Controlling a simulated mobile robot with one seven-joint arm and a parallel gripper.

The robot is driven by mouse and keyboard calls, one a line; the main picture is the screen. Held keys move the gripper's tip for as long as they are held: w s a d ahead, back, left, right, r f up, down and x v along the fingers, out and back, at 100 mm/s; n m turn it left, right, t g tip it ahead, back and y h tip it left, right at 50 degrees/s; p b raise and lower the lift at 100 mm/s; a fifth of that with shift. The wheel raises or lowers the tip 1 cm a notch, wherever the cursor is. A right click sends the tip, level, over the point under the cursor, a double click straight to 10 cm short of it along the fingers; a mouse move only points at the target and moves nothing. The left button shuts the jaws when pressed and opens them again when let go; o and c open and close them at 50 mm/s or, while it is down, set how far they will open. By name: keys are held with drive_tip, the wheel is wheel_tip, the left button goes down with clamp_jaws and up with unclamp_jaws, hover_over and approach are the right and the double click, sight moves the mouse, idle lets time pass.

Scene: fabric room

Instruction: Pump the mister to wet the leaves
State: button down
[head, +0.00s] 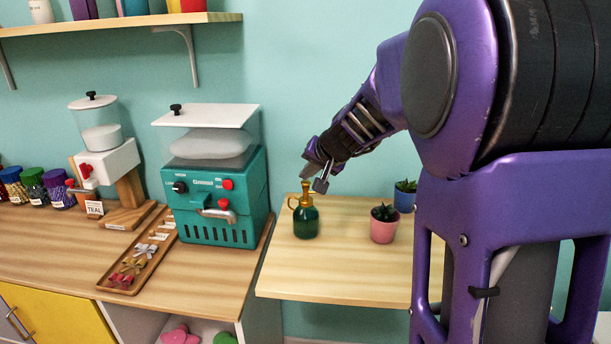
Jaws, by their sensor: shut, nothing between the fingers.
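The mister (306,220) stands upright on the right-hand wooden table. It has a dark green body, a brass top and a brass handle on its left. My gripper (319,182) is shut and empty, pointing down at the mister's brass top. I cannot tell whether it touches the top or is just above it. A small green plant in a pink pot (383,229) stands to the right of the mister. Another leafy plant in a blue pot (404,202) stands farther back, partly hidden by my arm.
A teal machine (217,196) stands left of the mister on the left counter (185,285). A wooden tray (120,287), a white dispenser (104,155) and several jars are farther left. The table front (325,280) is clear.

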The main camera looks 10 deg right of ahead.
sight(307, 183)
drive_tip(key=shift+r+p, duration=2.1)
drive_tip(key=shift+r, duration=0.95)
